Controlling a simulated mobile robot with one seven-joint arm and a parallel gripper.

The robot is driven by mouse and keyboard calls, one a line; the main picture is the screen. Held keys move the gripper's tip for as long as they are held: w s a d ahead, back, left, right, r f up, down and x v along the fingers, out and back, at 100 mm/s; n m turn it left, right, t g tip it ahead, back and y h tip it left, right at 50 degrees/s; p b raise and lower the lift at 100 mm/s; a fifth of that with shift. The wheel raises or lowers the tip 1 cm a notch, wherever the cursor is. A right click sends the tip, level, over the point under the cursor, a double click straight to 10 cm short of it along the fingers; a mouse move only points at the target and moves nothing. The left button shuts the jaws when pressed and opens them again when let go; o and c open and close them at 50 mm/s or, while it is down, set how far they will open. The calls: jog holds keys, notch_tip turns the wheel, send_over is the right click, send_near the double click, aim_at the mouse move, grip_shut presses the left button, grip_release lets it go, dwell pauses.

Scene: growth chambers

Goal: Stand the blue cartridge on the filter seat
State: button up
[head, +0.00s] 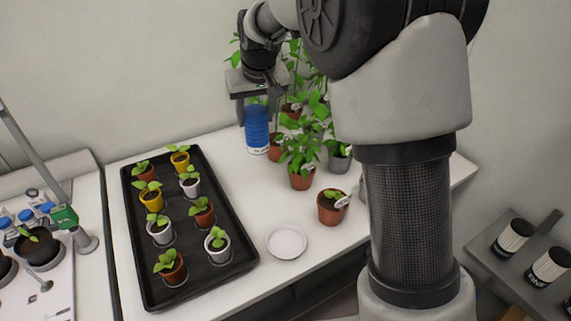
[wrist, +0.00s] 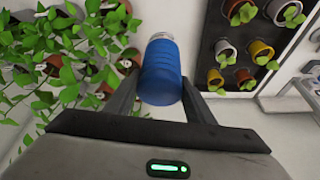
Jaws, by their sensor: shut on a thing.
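The blue cartridge (head: 257,131) is a ribbed blue cylinder with a pale lower end. It is upright near the back of the white table, left of the leafy plants; whether it touches the table I cannot tell. My gripper (head: 256,104) points down and is shut on its upper part. In the wrist view the cartridge (wrist: 161,76) sits between the two fingers of my gripper (wrist: 160,90). I cannot make out a filter seat for certain. A flat round white dish (head: 287,242) lies empty near the table's front edge.
A black tray (head: 133,228) with several small potted seedlings lies left of the cartridge. Tall potted plants (head: 303,150) crowd close on its right. A single terracotta pot (head: 331,210) stands near the dish. Bare table (head: 262,195) lies between tray and pots.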

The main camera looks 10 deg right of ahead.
notch_tip(320, 180, down, 18)
jog(key=shift+r+b, duration=0.25)
jog(key=shift+b, duration=0.05)
jog(key=shift+f, duration=0.1)
jog(key=shift+f, duration=0.15)
jog(key=o, duration=1.1)
